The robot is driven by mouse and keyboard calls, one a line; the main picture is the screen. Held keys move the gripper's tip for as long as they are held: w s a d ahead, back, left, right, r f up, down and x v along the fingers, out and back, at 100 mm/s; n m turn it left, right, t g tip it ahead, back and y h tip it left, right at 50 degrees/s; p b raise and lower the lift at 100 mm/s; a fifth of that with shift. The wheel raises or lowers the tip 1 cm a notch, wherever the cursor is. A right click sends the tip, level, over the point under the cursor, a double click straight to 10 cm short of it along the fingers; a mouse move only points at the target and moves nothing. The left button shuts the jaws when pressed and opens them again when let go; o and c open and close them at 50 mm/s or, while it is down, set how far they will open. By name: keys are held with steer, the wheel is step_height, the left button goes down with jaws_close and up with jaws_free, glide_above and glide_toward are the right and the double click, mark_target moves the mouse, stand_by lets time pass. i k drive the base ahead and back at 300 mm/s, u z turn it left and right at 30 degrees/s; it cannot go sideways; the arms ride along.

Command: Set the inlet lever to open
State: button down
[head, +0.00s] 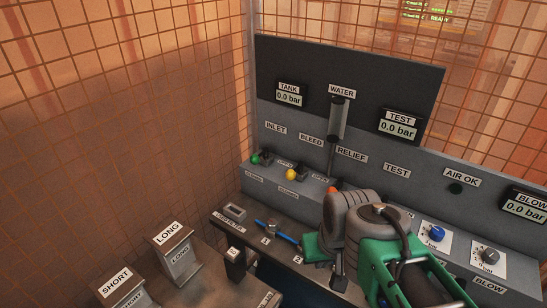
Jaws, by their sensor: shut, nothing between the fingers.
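The inlet lever (255,159) has a green knob and sits below the INLET label (276,128) at the left end of the grey panel's ledge. Its knob points left from a dark pivot. Small plates lie beside it, one to the right and one below; their print is too small to read surely. My gripper (338,280) is low at the centre right, in front of the panel and well to the right of the inlet lever. It is shut, empty and apart from the lever. My arm hides part of the ledge and bench.
The bleed lever (290,174) with a yellow knob is just right of the inlet lever. An orange-red knob (332,190) shows under RELIEF, beside my arm. A blue hose piece (286,239) lies on the bench. SHORT (118,284) and LONG (170,235) holders stand front left.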

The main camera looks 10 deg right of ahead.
mark_target(255, 158)
steer(key=u, duration=2)
steer(key=k, duration=0.95)
steer(key=z, duration=0.65)
steer(key=i, duration=1.05)
steer(key=u, duration=0.05)
